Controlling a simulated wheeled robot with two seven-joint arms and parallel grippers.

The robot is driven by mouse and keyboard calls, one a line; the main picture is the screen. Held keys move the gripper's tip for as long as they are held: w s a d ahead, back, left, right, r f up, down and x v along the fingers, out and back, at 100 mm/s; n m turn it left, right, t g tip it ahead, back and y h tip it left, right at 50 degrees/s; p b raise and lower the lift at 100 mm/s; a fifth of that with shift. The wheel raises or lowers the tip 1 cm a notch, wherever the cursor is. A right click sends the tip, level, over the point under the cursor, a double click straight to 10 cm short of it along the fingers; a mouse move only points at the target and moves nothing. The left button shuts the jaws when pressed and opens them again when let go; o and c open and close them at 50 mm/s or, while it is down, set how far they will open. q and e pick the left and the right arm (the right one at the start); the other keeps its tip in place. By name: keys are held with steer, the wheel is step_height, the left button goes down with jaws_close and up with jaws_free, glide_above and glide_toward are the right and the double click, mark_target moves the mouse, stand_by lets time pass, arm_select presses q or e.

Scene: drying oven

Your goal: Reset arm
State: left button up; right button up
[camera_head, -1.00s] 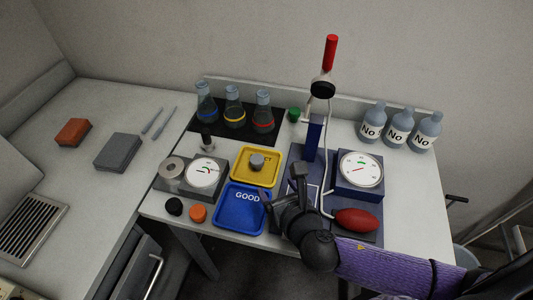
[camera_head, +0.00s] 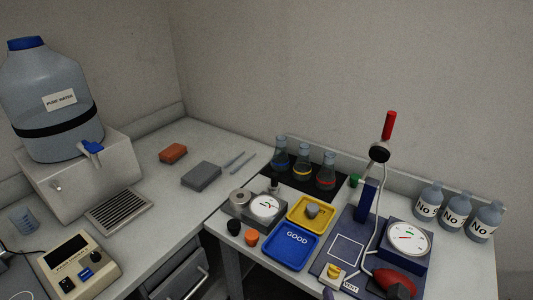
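Neither of my grippers shows in the head view now, and no part of my arms can be made out clearly. On the bench where my arm was seen before stand a blue tray marked GOOD (camera_head: 291,248), a yellow tray (camera_head: 305,228) with a grey stopper (camera_head: 313,211) in it, and a device with a dial gauge (camera_head: 409,239). A red bulb (camera_head: 393,280) lies near the lower edge of the picture. A yellow knob (camera_head: 334,271) beside a VENT label is uncovered.
Several flasks (camera_head: 301,164) stand on a black mat behind the trays. Several labelled bottles (camera_head: 455,211) stand at the right. A large water jug (camera_head: 48,100) and a beige meter (camera_head: 78,268) are at the left.

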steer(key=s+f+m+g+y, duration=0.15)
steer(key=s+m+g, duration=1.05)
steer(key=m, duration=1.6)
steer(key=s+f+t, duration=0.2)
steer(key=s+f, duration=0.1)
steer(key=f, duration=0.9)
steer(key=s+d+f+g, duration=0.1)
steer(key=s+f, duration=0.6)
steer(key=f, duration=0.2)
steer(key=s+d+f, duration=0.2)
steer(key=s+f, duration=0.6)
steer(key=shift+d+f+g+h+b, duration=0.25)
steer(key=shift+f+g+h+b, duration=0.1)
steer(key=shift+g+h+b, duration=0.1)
